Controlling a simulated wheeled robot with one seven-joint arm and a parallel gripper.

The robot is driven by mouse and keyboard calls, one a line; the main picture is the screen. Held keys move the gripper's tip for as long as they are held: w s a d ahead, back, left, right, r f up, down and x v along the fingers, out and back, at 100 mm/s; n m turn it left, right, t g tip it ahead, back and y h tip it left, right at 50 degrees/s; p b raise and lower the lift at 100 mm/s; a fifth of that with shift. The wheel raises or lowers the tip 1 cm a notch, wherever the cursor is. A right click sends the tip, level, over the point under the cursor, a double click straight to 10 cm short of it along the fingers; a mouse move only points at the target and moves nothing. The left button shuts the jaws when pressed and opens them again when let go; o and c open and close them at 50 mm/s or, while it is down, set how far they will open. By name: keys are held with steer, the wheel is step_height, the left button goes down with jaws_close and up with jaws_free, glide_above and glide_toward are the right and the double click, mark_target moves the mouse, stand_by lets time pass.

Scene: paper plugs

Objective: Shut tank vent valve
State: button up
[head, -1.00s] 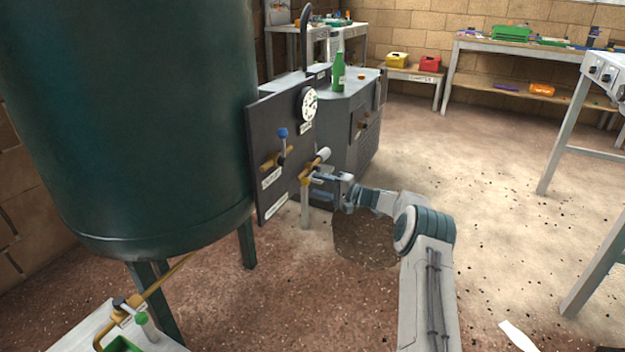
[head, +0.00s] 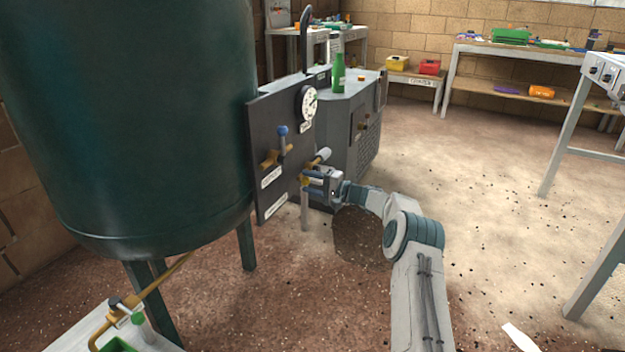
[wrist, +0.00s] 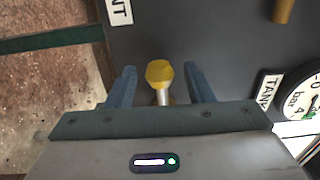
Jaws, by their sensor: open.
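The dark panel (head: 262,190) beside the green tank carries two brass valves. The left valve (head: 270,160) has an upright lever with a blue knob. The right valve (head: 308,168) has a pale grey handle end (head: 324,154) pointing out from the panel. My gripper (head: 310,182) is open just below and in front of the right valve. In the wrist view, a brass hexagonal part (wrist: 159,72) on a silver stem shows between my open fingers (wrist: 160,80), with gaps on both sides.
A pressure gauge (head: 308,103) sits above the right valve. The large green tank (head: 130,120) stands at left. A grey cabinet (head: 350,120) with a green bottle (head: 338,72) stands behind the panel. The floor (head: 480,180) to the right is open.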

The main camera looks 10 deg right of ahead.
steer(key=c, duration=0.7)
steer(key=shift+w+d+r+m+p, duration=0.1)
steer(key=shift+w+r+m+p, duration=0.05)
steer(key=shift+r+m+p, duration=1.2)
steer(key=shift+f+p, duration=0.15)
steer(key=shift+p, duration=0.15)
